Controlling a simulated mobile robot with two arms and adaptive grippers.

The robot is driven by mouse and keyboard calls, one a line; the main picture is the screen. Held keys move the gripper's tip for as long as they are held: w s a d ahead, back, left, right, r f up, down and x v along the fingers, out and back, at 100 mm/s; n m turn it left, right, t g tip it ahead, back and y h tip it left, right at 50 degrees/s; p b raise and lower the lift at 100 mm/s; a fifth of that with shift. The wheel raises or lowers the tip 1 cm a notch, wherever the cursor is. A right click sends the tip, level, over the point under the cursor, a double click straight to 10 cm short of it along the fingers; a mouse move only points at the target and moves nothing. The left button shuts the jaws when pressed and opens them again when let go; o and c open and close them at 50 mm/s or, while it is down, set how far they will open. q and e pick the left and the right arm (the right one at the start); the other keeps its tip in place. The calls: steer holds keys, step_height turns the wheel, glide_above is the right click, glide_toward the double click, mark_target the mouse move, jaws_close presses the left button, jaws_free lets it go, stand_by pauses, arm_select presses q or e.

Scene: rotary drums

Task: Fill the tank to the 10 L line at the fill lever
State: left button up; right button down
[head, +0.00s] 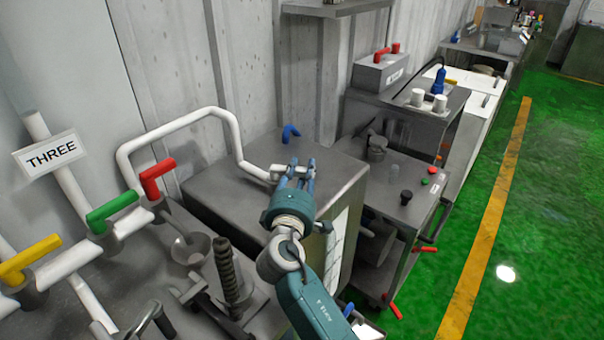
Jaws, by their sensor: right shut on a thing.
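My right gripper (296,172) is over the top of a grey metal box (225,187), which may be the tank. It is shut on a short pale bar (277,172) at the end of the bent white pipe (180,119); the fingers hide part of this bar, and I cannot tell whether it is the fill lever. A white panel (337,246) with faint marks is on the box's right side; no 10 L line or liquid level can be read. A blue handle (289,132) stands behind the gripper. My left gripper is out of view.
Red (157,177), green (112,211) and yellow (30,259) handles sit on white pipes at left, near a "THREE" sign (50,155). A bowl (192,251) and threaded rod (228,271) stand in front. Cabinets line the wall; green floor (545,210) is clear at right.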

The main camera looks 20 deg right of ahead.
stand_by(0.3)
steer(key=c, duration=1.4)
jaws_free()
steer(key=shift+v, duration=3.8)
steer(key=shift+c, duration=0.2)
